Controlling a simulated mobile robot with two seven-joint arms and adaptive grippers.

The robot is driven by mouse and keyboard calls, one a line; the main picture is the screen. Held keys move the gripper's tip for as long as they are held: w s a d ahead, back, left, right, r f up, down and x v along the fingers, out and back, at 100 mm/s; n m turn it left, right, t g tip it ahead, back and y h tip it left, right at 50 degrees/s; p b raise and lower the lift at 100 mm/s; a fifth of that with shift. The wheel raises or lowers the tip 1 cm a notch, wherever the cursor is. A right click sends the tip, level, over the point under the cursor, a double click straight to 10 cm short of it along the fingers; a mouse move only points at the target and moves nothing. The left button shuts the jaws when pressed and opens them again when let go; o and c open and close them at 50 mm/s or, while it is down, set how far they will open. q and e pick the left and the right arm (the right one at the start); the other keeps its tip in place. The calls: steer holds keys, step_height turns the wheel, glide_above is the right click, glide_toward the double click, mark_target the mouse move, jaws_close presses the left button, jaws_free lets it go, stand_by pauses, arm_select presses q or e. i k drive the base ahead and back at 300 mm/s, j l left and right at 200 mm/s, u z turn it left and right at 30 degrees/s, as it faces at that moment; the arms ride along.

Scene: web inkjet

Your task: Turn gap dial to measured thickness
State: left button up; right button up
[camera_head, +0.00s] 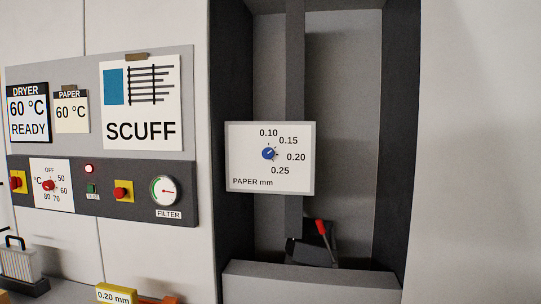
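The gap dial is a small blue knob (268,154) on a white plate (245,170) marked "PAPER mm", in the head view's middle. Its scale reads 0.10, 0.15, 0.20 and 0.25 from the top round the right side to the bottom. The knob's pointer is too small to read surely. A yellow label (117,295) reading "0.20 mm" shows at the bottom edge, and the thing under it is cut off by the frame. Neither of my grippers is in view, and nothing touches the knob.
The plate stands before a dark recess (342,130) with a red-handled lever (321,228) lower down. At left are a control panel (120,212) with a red temperature knob (48,185), and a "SCUFF" sheet (141,110). A handled block (20,262) stands lower left.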

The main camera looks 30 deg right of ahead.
mark_target(268, 153)
steer(key=k+z, duration=0.1)
steer(key=z, duration=1.1)
